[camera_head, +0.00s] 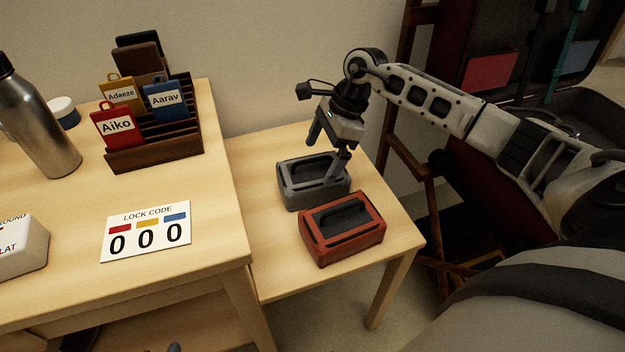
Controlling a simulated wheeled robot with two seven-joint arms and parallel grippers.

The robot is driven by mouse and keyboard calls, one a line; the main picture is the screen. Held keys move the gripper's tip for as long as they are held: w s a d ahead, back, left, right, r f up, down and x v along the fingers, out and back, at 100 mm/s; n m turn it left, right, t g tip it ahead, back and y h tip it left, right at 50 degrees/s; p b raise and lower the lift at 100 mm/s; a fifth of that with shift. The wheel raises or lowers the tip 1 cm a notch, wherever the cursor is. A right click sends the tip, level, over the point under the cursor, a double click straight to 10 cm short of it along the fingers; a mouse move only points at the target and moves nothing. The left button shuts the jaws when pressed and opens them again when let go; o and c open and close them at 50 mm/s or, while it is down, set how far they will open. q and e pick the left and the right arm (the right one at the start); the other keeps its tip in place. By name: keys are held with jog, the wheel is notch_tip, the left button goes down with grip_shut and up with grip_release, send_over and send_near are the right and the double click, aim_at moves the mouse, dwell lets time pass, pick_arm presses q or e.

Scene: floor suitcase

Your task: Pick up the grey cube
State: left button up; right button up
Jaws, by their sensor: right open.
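The grey cube (303,197) is a flat grey packing case with a dark top panel and a handle. It lies on the low wooden table, just behind a similar red case (342,248). My right gripper (328,158) is open over the grey cube, pointing down. One finger is near the cube's right side and hides a little of it; the other shows higher, behind the cube's back edge. I cannot tell whether a finger touches the cube. My left gripper is not in view.
A taller table on the left bears a lock code card (147,231), a tag rack (157,152), a metal bottle (42,130) and a white box (22,250). An open suitcase (500,60) stands at the right. The wall is close behind the low table.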

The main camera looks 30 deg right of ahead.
aim_at(312, 169)
jog(key=b+x, duration=0.1)
jog(key=x, duration=0.4)
jog(key=shift+w+a, duration=0.1)
jog(key=shift+w, duration=0.05)
jog(key=c, duration=0.8)
